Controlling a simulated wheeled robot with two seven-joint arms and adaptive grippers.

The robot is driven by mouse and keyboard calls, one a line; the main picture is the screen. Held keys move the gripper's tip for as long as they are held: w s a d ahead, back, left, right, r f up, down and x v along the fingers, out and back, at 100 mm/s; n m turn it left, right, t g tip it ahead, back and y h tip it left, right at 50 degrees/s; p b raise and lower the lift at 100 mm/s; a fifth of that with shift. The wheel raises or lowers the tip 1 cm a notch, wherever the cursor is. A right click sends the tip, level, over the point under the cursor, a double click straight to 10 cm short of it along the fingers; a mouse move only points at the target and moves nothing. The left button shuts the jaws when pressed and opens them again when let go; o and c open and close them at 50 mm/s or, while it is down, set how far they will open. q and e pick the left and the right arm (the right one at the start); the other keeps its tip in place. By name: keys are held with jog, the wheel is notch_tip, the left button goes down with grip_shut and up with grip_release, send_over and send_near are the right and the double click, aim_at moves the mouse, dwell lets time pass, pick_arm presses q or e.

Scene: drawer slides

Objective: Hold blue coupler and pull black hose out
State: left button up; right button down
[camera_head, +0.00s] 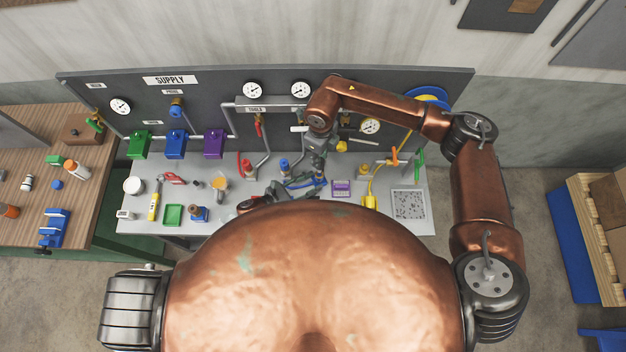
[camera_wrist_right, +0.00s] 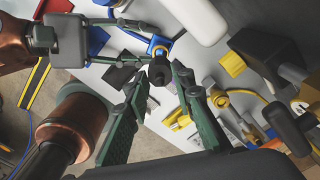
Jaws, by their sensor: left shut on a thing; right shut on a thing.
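The blue coupler (camera_wrist_right: 158,45) shows in the right wrist view, with the fingertips of my left gripper (camera_wrist_right: 147,40) at it. My left gripper is shut on it; the fingers hide part of the contact. My right gripper (camera_wrist_right: 162,76) has its two green fingers shut on a dark, round piece, the end of the black hose (camera_wrist_right: 160,70). The hose end is close beside the coupler; I cannot tell whether they are joined. In the head view, my left gripper (camera_head: 297,187) is low over the bench and my right gripper (camera_head: 319,165) is just beyond it. Both gripped parts are hard to make out there.
The grey bench (camera_head: 140,222) backs onto a dark supply panel (camera_head: 90,85) with gauges and valves. A red fitting (camera_head: 247,170) and a blue fitting (camera_head: 284,165) stand left of my right gripper. A purple box (camera_head: 341,187) and yellow hose (camera_head: 372,185) are to the right.

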jog(key=shift+r, duration=0.15)
pick_arm(q)
jog(key=o, duration=1.4)
jog(key=shift+c, duration=0.2)
jog(key=v, duration=1.2)
jog(key=shift+r, duration=0.1)
jog(key=shift+s+d, duration=0.1)
jog(key=shift+s, duration=0.05)
pick_arm(e)
jog(key=shift+s, duration=0.1)
